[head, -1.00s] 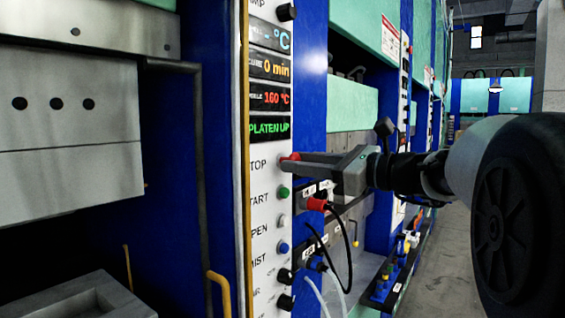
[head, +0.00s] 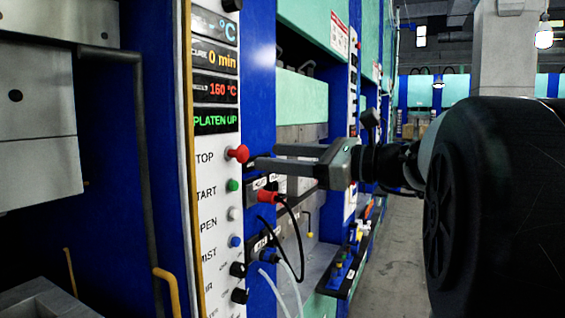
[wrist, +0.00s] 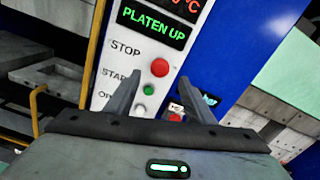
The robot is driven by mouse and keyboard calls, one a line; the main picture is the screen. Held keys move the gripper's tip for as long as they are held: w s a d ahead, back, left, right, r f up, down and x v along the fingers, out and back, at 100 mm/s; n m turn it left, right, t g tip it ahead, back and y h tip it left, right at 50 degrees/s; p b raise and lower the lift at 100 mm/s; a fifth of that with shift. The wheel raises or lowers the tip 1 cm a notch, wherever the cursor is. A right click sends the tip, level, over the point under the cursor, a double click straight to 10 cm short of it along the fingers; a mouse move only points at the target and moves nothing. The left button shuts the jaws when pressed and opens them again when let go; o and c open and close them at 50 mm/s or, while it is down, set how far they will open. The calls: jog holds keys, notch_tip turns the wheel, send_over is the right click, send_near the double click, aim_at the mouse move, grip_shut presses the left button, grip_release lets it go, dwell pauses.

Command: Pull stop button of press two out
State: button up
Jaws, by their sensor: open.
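The red stop button (head: 238,153) sits on the white control panel (head: 213,168), beside the label ending in "TOP". It stands out from the panel on a short stem. In the wrist view the round red stop button (wrist: 160,67) is beside the word STOP, just beyond and between the fingertips. My gripper (head: 262,157) is open and empty, to the right of the button in the head view, with a gap between fingertips and button. In the wrist view my gripper (wrist: 158,85) has its two fingers spread apart. No press number is readable.
A green button (head: 233,185), a white one (head: 233,214) and a blue one (head: 236,241) sit below. A yellow handle (head: 168,285) is at lower left. The aisle floor (head: 395,255) is clear.

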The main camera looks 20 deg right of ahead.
jog(key=v, duration=1.1)
jog(key=shift+w+a, duration=0.1)
